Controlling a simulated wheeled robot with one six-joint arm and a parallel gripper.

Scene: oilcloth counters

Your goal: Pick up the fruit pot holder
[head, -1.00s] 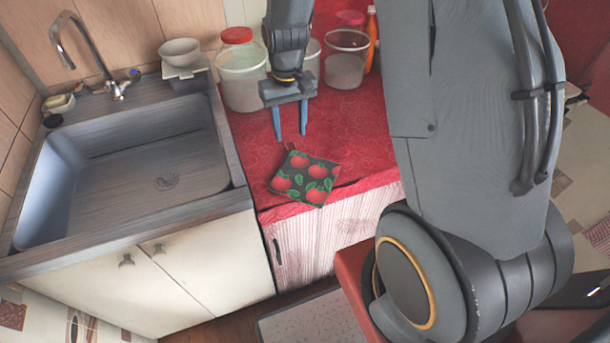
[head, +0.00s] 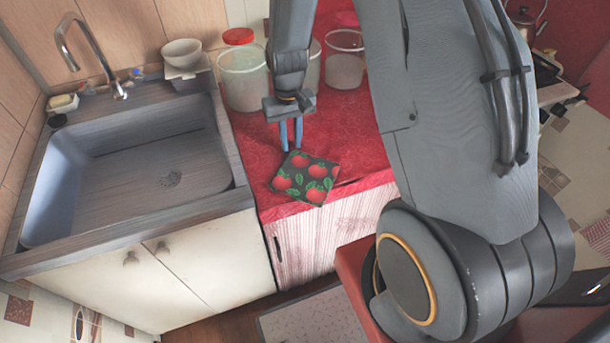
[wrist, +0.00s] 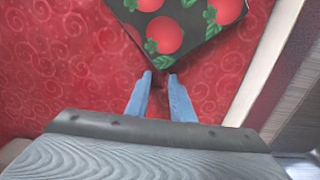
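The fruit pot holder (head: 306,178) is a dark square with red fruits and green leaves. It lies flat on the red oilcloth counter (head: 357,150) near its front edge. In the wrist view the pot holder (wrist: 183,27) is at the top, partly cut off, with one corner pointing toward my gripper (wrist: 160,74). Its hanging loop seems to lie between the blue fingers, but this is dim. In the head view my gripper (head: 291,148) points down just behind the pot holder's back corner. The fingers are apart with a narrow gap and grip nothing visibly.
The cloth around the pot holder is clear.

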